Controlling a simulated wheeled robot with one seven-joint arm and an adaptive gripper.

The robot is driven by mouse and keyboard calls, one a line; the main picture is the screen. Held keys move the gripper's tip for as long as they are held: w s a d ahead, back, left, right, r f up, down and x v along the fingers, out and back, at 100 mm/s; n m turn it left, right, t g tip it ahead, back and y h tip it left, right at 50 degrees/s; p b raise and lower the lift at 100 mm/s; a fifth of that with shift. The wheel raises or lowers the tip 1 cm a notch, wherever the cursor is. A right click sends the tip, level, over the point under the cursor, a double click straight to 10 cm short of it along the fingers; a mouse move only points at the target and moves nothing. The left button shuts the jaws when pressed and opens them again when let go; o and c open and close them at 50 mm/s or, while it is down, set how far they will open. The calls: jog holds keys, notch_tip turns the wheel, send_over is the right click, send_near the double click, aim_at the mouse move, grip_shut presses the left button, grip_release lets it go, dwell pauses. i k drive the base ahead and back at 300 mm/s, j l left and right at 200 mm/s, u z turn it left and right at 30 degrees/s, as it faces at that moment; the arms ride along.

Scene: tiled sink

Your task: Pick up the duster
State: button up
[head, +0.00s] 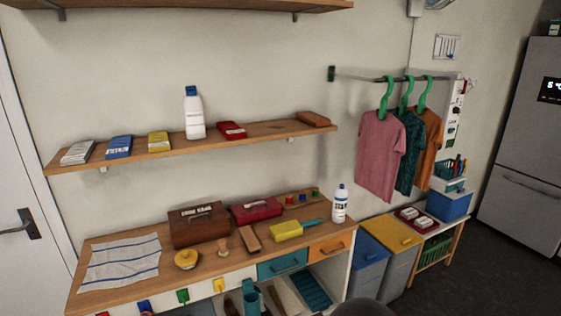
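What looks like the duster (286,231), a yellow head with a teal handle, lies flat on the wooden counter (125,292). Its handle points right, toward a white bottle with a blue cap (339,206). A wooden brush (249,240) lies just left of it, and a red box (255,210) stands behind it. Nothing covers the duster. My gripper is not in view; only a dark rounded shape, which may be part of my arm, shows at the bottom edge.
A brown toolbox (200,226), a striped cloth (120,263) and a round yellow-topped item (187,259) occupy the counter's left. A shelf (265,130) with packets and a bottle hangs above. Blue and yellow bins (391,234) stand right of the counter. Shirts hang on a rail (380,150).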

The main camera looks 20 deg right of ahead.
aim_at(282, 231)
jog(key=i+l+u, duration=0.1)
jog(key=i+l, duration=0.2)
jog(key=i+l+u, duration=0.1)
jog(key=i+l, duration=0.15)
jog(key=l, duration=0.2)
jog(key=i+l+u, duration=0.1)
jog(key=i+l, duration=0.15)
jog(key=i+l+u, duration=0.15)
jog(key=l, duration=0.4)
jog(key=i+l+u, duration=0.1)
jog(key=i+l, duration=0.25)
jog(key=l, duration=0.1)
